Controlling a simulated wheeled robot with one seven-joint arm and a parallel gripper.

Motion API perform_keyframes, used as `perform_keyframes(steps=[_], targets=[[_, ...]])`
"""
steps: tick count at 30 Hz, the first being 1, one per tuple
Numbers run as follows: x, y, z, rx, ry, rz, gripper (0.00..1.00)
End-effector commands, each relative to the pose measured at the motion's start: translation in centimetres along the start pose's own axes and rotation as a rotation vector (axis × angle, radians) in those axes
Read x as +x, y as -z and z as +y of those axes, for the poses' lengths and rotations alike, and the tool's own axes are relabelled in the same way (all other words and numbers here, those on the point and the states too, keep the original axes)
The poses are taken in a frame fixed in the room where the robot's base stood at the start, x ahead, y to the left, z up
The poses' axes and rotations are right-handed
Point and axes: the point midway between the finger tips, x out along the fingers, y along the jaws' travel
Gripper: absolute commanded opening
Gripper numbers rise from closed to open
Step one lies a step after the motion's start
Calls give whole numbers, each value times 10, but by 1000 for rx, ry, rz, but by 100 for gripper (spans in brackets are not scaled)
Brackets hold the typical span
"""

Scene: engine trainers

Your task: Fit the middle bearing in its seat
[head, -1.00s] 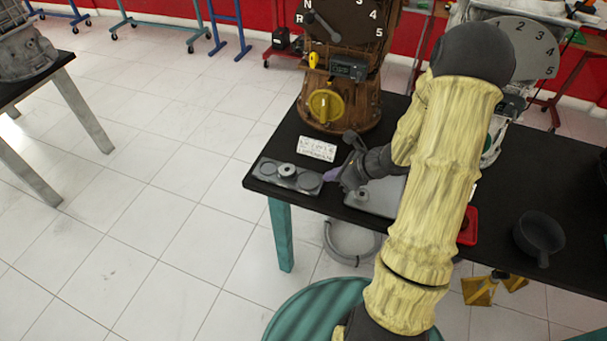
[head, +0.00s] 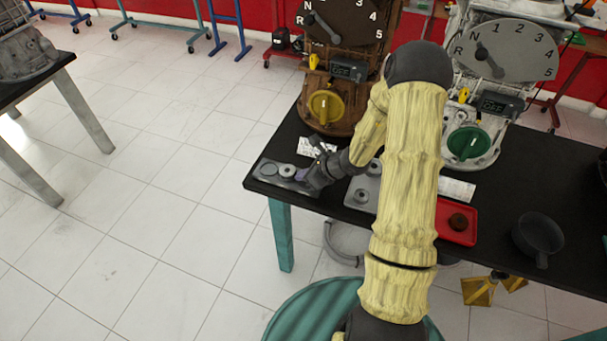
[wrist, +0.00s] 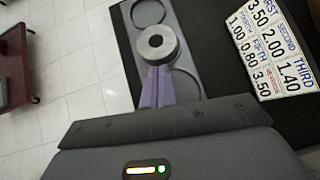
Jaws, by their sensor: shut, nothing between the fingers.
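A grey bearing ring (wrist: 156,43) stands over the middle of a dark grey seat plate (wrist: 122,30). It rises above the plate; whether it is fully down in its seat I cannot tell. Round recesses (wrist: 149,11) show on either side of it in the wrist view. My gripper (wrist: 157,68) has its purple fingers shut together and empty, tips close beside the bearing; contact is unclear. In the head view the bearing (head: 287,170) is on the plate (head: 262,180) at the table's left end, with my gripper (head: 303,175) just right of it.
A printed number card (wrist: 270,45) lies behind the plate. A grey slab with another ring (head: 361,196), a red tray (head: 458,237) with a dark part and a black pan (head: 538,233) are to the right. Two gearbox trainers with dials stand behind. The table's edge is close in front.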

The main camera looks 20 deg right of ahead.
Motion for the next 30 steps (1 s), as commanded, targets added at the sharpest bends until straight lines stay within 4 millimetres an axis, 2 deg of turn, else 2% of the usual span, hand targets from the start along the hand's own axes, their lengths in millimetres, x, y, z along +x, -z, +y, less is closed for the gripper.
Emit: perform_keyframes(steps=[11, 19, 26, 30], targets=[[15, -13, 0, -3, 0, -4, 0], [17, -19, 3, -7, -7, -10, 0], [12, -14, 1, -6, -6, -11, 0], [0, -1, -2, -4, -2, -5, 0]])
